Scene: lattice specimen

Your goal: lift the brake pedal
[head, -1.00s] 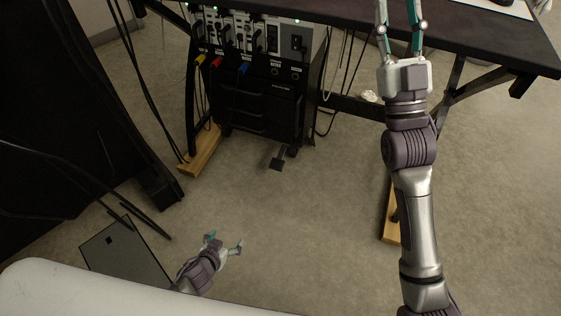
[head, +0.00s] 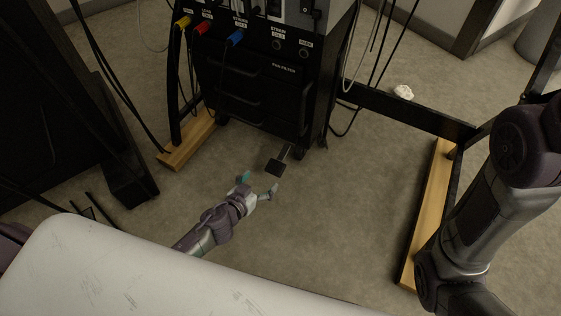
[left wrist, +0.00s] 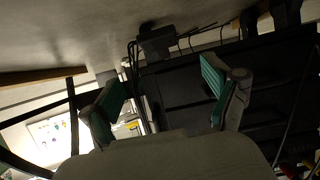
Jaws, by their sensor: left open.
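The brake pedal (head: 276,168) is a small dark plate on a thin arm. It sticks out low at the front of the black cabinet (head: 262,97), just above the floor. In the left wrist view the pedal (left wrist: 157,42) shows as a dark block above the gap between the fingers. My left gripper (head: 259,184) is open and empty, low over the floor. The left wrist view also shows both fingers (left wrist: 163,80) spread. My right arm shows at the right, but its gripper is out of view.
Wooden feet of the table frame stand left (head: 187,140) and right (head: 429,210) of the cabinet. Yellow, red and blue plugs with cables sit on the cabinet's upper front. A white crumpled thing (head: 403,92) lies behind the frame bar. The floor (head: 350,195) right of the pedal is clear.

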